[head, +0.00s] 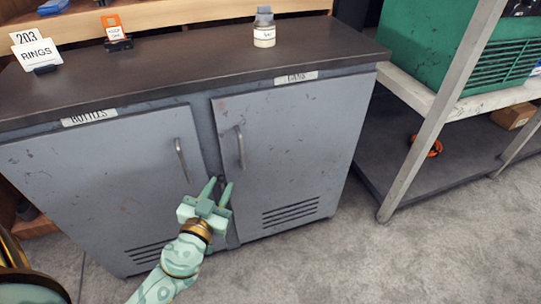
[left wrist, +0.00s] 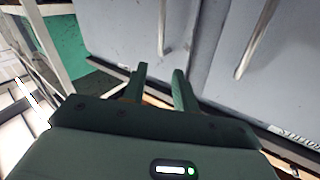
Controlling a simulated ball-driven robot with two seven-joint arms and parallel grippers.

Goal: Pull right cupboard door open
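The grey right cupboard door (head: 295,150) looks closed. Its vertical metal handle (head: 240,148) is near the door's left edge. That handle also shows in the left wrist view (left wrist: 163,30), just beyond the fingertips. My left gripper (head: 217,187) is open and empty, its two fingers apart and pointing up in the head view. It appears in front of the seam between the doors, below and left of the right door's handle. In the left wrist view its fingers (left wrist: 160,77) show a clear gap. My right gripper is in neither view.
The left cupboard door (head: 95,185), with its own handle (head: 182,160), looks closed. The dark countertop (head: 180,65) carries signs and a small jar (head: 264,30). A metal rack (head: 430,130) with a green case (head: 500,60) stands at right. Carpet in front is clear.

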